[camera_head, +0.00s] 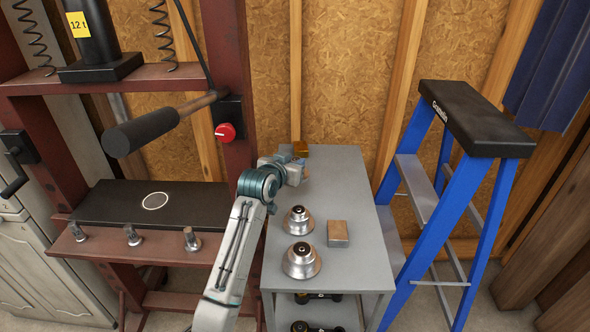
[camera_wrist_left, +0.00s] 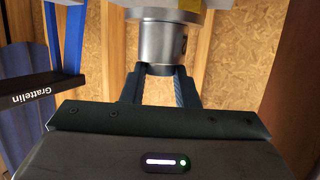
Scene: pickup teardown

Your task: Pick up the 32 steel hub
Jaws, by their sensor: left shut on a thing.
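My left gripper (camera_head: 298,162) is over the far left part of the grey cart, pointing away toward the wall. In the left wrist view its fingers (camera_wrist_left: 160,90) are shut on a round, stepped steel part that looks like a steel hub (camera_wrist_left: 165,42). Two other steel hubs with dark bores, a far one (camera_head: 298,220) and a near one (camera_head: 301,261), stand on the cart. I cannot read a 32 on any.
A gold-brown thing (camera_head: 300,148) shows beside my gripper. A red press (camera_head: 235,100) stands left and a blue stepladder (camera_head: 455,190) right. Dark parts (camera_head: 318,297) lie on the lower shelf.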

